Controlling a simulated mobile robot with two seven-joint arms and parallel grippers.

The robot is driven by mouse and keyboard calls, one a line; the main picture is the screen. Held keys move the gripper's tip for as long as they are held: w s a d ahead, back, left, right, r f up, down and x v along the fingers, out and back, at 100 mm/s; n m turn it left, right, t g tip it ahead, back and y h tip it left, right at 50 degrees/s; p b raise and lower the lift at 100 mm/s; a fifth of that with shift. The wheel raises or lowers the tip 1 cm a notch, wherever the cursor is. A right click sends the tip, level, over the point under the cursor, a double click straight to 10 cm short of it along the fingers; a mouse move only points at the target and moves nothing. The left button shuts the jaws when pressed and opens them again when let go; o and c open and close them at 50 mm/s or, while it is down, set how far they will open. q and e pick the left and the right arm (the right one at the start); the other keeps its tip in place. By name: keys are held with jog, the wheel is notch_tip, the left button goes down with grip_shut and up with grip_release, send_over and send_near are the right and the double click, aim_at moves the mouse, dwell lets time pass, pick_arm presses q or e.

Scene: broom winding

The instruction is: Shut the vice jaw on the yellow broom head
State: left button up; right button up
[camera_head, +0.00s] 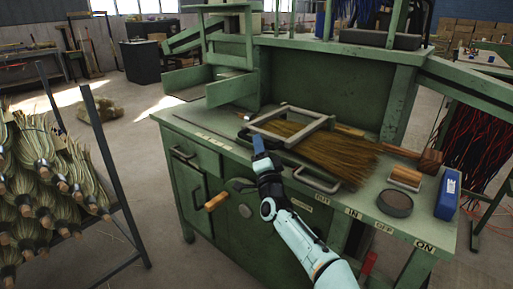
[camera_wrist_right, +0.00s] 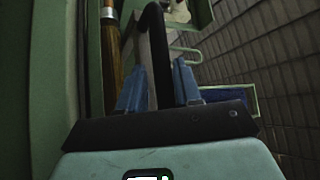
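The yellow broom head (camera_head: 325,148) lies flat on the green workbench, its bristles fanning to the right. A pale rectangular frame (camera_head: 291,137), which looks like the vice jaw, sits over its left part; whether it presses on the bristles I cannot tell. My right gripper (camera_head: 257,143) is at the bench's front edge, left of the frame, beside a black handle (camera_head: 244,133). In the right wrist view its two blue fingers (camera_wrist_right: 157,88) stand on either side of a black bar (camera_wrist_right: 157,55), seemingly close against it. My left gripper is not in view.
On the bench (camera_head: 215,122) at right are a wooden block (camera_head: 405,176), a round dark tin (camera_head: 394,203) and a blue box (camera_head: 447,194). A crank with a wooden grip (camera_head: 216,201) juts from the front. A rack of broom bundles (camera_head: 45,170) stands at left.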

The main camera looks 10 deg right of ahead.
jog(key=shift+o, duration=0.4)
jog(key=shift+w+d, duration=0.1)
jog(key=shift+d, duration=0.6)
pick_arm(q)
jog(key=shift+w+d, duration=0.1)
pick_arm(e)
jog(key=shift+a+f, duration=0.1)
jog(key=shift+a, duration=0.05)
jog(key=shift+a+f, duration=0.1)
jog(key=shift+f, duration=0.05)
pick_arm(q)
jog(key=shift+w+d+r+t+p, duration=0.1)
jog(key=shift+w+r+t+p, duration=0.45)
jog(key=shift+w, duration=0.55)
pick_arm(e)
jog(key=v, duration=1.3)
jog(key=shift+s, duration=0.25)
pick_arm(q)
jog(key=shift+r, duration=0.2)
